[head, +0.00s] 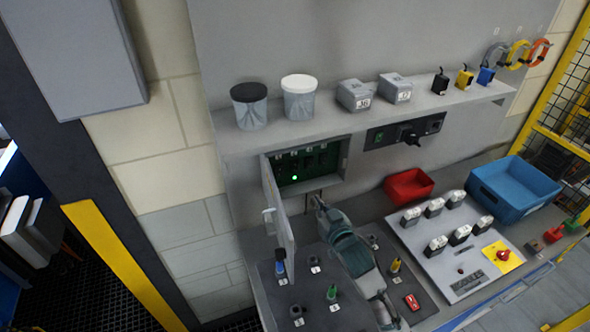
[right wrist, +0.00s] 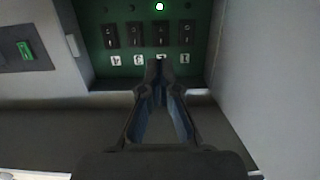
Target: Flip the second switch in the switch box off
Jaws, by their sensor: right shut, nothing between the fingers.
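The grey switch box (head: 344,160) is recessed in the wall under the shelf. Its door (head: 278,205) stands open on the left. Inside is a green panel (right wrist: 98,68) with a row of dark switches and number labels; the wrist picture is upside down. The second switch (right wrist: 160,33) lines up with a lit green light (right wrist: 159,7); the other lights look dark. My right gripper (head: 319,200) is just below the box opening. In the right wrist view its shut, empty fingertips (right wrist: 159,66) cover part of label 2, short of the second switch. My left gripper is not in view.
A shelf (head: 330,125) with jars and grey boxes runs above the box. A black panel (head: 405,130) is to its right. On the bench are a red bin (head: 408,187), a blue bin (head: 515,190) and a board with several switches (head: 455,276).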

